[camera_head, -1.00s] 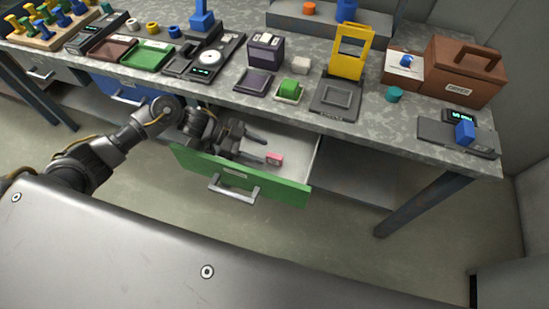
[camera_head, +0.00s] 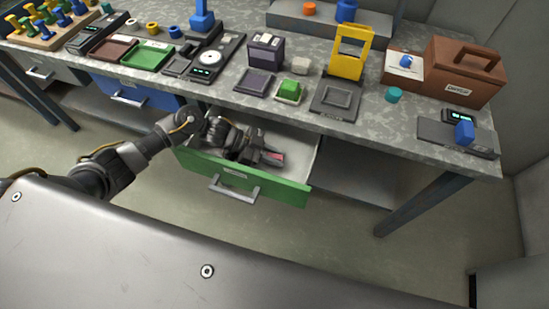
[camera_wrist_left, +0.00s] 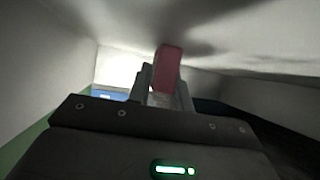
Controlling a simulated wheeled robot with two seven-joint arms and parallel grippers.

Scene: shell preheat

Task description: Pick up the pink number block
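The pink number block (camera_head: 272,156) is inside the open green-fronted drawer (camera_head: 290,191), partly hidden by my left gripper in the head view. My left gripper (camera_head: 275,156) reaches down into the drawer with its fingers at the block. In the left wrist view, the block (camera_wrist_left: 167,68) stands out between the two fingertips (camera_wrist_left: 163,88), one on each side. Whether both fingers press on it cannot be told. The number on the block cannot be read. My right gripper is not in view.
The drawer walls are close around my left gripper. The floor in front is clear.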

